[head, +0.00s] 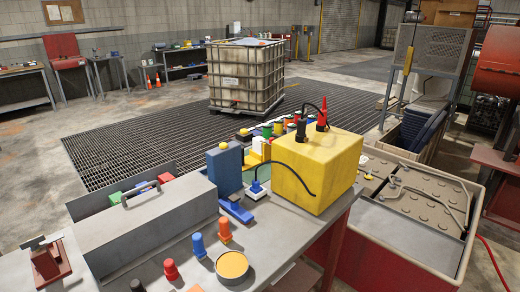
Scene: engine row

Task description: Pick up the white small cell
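I cannot pick out a white small cell with certainty. A small white-and-yellow piece (254,156) stands behind the bench items, between a blue block and a large yellow box, and is partly hidden. Small capped cylinders stand at the front of the grey bench: an orange one (225,230), a blue one (199,246), a red one (171,270) and a dark one partly cut off by the lower edge. Neither of my grippers shows in the head view.
The yellow box (308,172) with red and black terminals and a grey toolbox (155,222) crowd the grey bench (290,245). An orange-topped round tin (232,266) sits in front. A caged white tank (245,78) stands on the floor grating (140,145) beyond.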

